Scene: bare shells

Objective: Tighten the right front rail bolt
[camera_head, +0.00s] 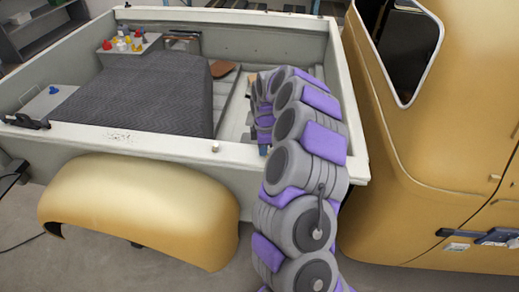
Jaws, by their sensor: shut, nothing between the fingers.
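The near bed rail (165,143) of the pickup runs across the middle of the view toward the cab. A small pale stub (215,146), perhaps a bolt, stands upright on this rail. I cannot tell whether it is the right front rail bolt. My arm rises in front of the rail's cab end and hides part of it. The arm bends over into the bed, and my gripper (264,147) hangs down just inside the rail, right of the stub and apart from it. It is small and partly hidden, shut and empty.
A dark ribbed mat (140,95) covers much of the bed. Several coloured knobs or bottles stand on a grey box (130,48) at the far left corner. The yellow cab (440,150) closes off the right side. A yellow fender (140,205) bulges below the rail.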

